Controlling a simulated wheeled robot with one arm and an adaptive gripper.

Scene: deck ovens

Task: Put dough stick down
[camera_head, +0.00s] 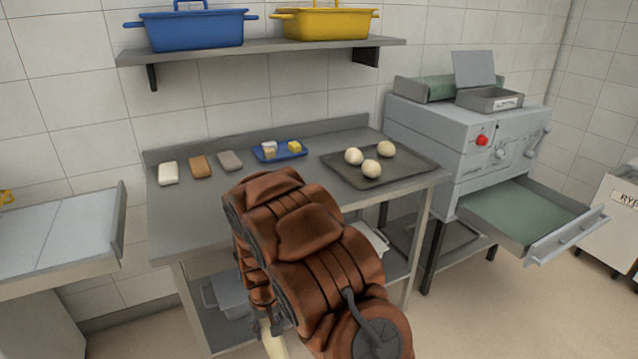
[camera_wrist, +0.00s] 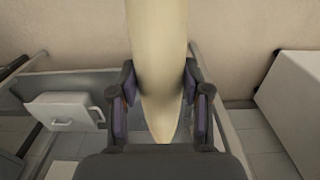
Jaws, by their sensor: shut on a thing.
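A pale, long dough stick (camera_wrist: 158,50) runs down the middle of the wrist view and tapers to a point at its lower end. My gripper (camera_wrist: 160,95) is shut on it, with one finger pressed to each side.
On the table stand several small blocks (camera_head: 168,173), a blue tray (camera_head: 268,158) and a dark tray (camera_head: 410,174) with three dough balls (camera_head: 371,168). A machine (camera_head: 440,118) with an open drawer (camera_head: 530,215) is at right. A shelf (camera_head: 265,50) hangs above. The table's front left is clear.

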